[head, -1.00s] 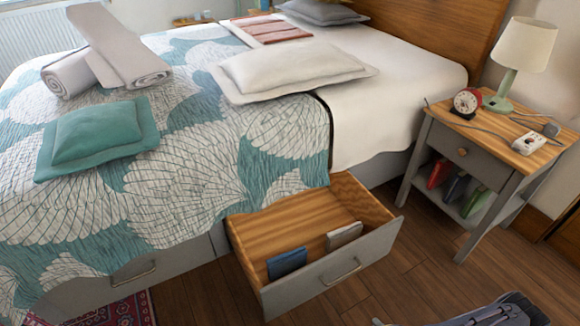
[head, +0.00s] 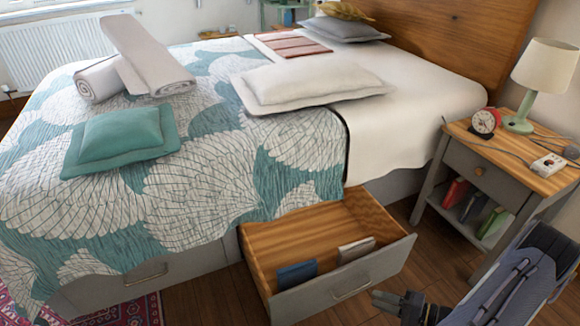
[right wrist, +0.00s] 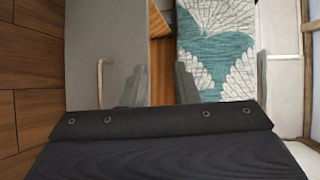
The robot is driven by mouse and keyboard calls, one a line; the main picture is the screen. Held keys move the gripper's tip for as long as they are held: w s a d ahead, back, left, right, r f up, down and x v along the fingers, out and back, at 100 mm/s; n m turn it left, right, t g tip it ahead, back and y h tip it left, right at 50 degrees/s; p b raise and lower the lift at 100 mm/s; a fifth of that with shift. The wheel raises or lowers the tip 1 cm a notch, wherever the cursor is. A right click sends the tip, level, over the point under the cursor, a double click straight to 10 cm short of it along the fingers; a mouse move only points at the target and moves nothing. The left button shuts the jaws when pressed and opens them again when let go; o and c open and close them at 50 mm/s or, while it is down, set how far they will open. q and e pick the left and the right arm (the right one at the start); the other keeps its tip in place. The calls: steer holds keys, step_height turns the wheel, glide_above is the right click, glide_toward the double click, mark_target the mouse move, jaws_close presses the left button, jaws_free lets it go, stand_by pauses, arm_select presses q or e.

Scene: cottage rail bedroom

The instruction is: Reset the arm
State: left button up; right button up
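My right gripper (head: 383,302) is at the bottom right of the head view, in front of the open bed drawer's grey front. In the right wrist view its two fingers (right wrist: 160,85) stand apart with nothing between them. The grey drawer front and its handle (right wrist: 100,82) show beyond the fingers. My left arm and gripper are not in view.
The open drawer (head: 392,268) juts from under the bed and holds a blue item (head: 297,275) and a light grey item (head: 356,250). A nightstand (head: 480,150) with a lamp (head: 541,75) stands to the right. Wooden floor lies between them.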

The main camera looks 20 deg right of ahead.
steer(key=w+a+r+n+g+y, duration=0.1)
steer(key=w+a+r+n+g, duration=0.25)
steer(key=r, duration=0.55)
steer(key=a+r+n+g, duration=0.3)
steer(key=a+r+g, duration=0.25)
steer(key=r, duration=0.25)
steer(key=s+a+r+n+t+h, duration=0.3)
steer(key=s+a+r+h, duration=0.4)
steer(key=s+a+r, duration=0.4)
step_height(320, 180, up, 29)
steer(key=w+d+p, duration=0.1)
steer(key=d+p, duration=0.1)
steer(key=p, duration=2.6)
steer(key=shift+w+r, duration=0.15)
steer(key=shift+w, duration=0.15)
